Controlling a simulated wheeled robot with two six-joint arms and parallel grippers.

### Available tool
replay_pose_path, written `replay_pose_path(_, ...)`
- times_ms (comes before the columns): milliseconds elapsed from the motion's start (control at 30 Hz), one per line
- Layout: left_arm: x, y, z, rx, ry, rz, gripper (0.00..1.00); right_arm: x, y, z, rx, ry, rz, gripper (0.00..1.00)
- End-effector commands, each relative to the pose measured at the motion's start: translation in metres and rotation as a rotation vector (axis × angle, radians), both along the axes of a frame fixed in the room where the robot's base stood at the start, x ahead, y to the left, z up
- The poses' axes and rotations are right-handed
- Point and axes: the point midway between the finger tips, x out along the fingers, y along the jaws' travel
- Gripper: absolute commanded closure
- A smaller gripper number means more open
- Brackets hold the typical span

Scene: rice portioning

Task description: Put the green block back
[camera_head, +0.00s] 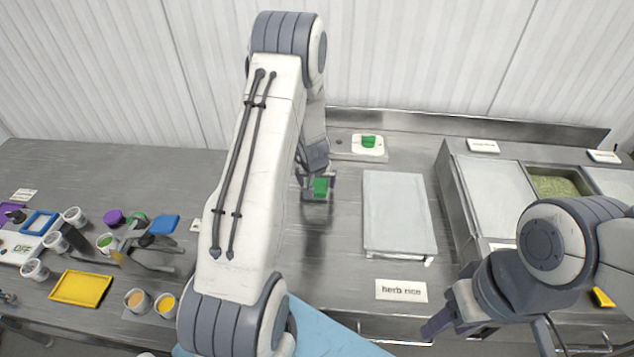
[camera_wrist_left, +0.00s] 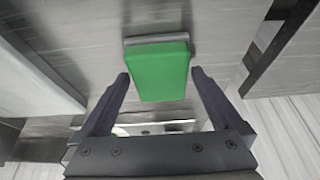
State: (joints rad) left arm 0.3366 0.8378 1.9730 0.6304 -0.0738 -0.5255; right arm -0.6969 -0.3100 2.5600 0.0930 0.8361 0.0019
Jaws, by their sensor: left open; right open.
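A green block (camera_head: 320,188) sits on a small grey base on the steel counter, left of the large pale tray. My left gripper (camera_head: 319,180) is above it with its fingers pointing down. A second small green piece (camera_head: 369,141) lies on a white plate (camera_head: 358,150) at the back. My right gripper (camera_head: 440,322) is open and empty at the lower right, over the counter's front edge.
A pale covered tray (camera_head: 397,212) stands right of the block, with a "herb rice" label (camera_head: 401,290) in front. Food bins (camera_head: 492,183) stand further right. Cups, a yellow tray (camera_head: 81,288) and utensils crowd the left counter.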

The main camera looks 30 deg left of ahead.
Motion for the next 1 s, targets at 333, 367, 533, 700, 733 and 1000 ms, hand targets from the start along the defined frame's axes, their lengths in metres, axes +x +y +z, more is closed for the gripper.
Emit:
replay_pose_path(333, -0.020, -0.010, 0.065, 0.001, -0.002, 0.000, 0.00, 0.000, 0.000, 0.035, 0.000, 0.000, -0.001, 0.50)
replay_pose_path(367, -0.023, -0.011, 0.071, 0.001, -0.002, 0.001, 0.00, 0.000, 0.000, 0.038, 0.000, 0.000, 0.000, 0.50)
replay_pose_path(533, -0.034, -0.016, 0.098, 0.000, -0.001, 0.000, 0.00, 0.000, 0.000, 0.054, 0.000, 0.000, 0.004, 0.50)
replay_pose_path(700, -0.040, -0.019, 0.112, 0.000, 0.000, 0.001, 0.00, 0.000, 0.000, 0.061, 0.000, 0.000, 0.005, 0.50)
replay_pose_path(733, -0.041, -0.020, 0.112, 0.000, 0.000, 0.001, 0.00, 0.000, 0.000, 0.061, 0.000, -0.001, 0.006, 0.50)
replay_pose_path(1000, -0.036, -0.055, 0.130, -0.029, -0.007, -0.077, 0.00, 0.000, 0.000, 0.061, 0.000, -0.001, 0.006, 0.50)
